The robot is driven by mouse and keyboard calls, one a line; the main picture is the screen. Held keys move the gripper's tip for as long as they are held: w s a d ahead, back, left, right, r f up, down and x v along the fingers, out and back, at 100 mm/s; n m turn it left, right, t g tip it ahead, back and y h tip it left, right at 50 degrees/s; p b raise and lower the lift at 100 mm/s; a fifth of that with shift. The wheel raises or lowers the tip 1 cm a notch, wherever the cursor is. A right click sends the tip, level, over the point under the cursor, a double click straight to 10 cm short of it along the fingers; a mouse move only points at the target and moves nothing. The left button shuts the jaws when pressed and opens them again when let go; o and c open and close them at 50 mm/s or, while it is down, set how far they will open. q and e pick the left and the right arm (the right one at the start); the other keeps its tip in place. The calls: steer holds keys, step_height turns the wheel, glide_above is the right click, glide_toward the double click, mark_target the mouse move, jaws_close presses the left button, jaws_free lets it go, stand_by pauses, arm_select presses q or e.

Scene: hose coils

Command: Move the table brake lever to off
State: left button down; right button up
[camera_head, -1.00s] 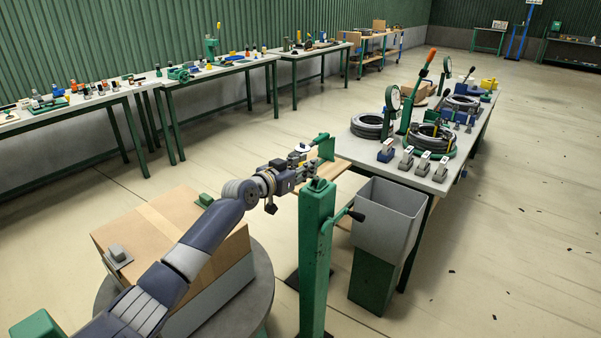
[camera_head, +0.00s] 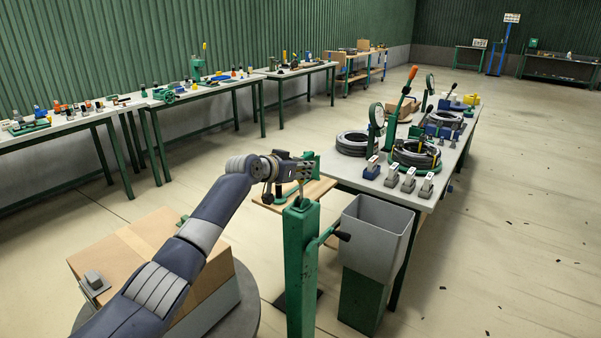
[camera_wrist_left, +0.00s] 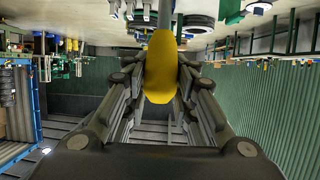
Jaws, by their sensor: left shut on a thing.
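My left gripper (camera_head: 305,168) is above and just behind the top of a green post (camera_head: 300,260) in the head view. In the left wrist view its two dark fingers (camera_wrist_left: 160,92) lie on either side of a yellow handle (camera_wrist_left: 160,65) on a grey rod, and are shut on it. I take this handle for the brake lever's grip, but its base and off mark do not show. In the head view the gripper hides it. A crank with a black knob (camera_head: 343,236) sticks out to the right of the post. My right gripper is not in view.
A grey bin (camera_head: 378,236) stands right of the post. Behind it is a table (camera_head: 345,178) with hose coils (camera_head: 355,143), gauges and an orange-gripped lever (camera_head: 405,88). A cardboard-coloured box (camera_head: 130,245) stands at the left. Floor on the right is open.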

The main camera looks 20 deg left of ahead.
arm_select(q)
steer(key=shift+w+r, duration=0.2)
steer(key=shift+r, duration=0.1)
steer(key=c, duration=1.4)
jaws_free()
steer(key=shift+o, duration=0.2)
steer(key=shift+d+f, duration=0.1)
steer(key=shift+f, duration=0.05)
steer(key=shift+s, duration=0.1)
steer(key=v, duration=1.1)
steer(key=shift+s, duration=0.35)
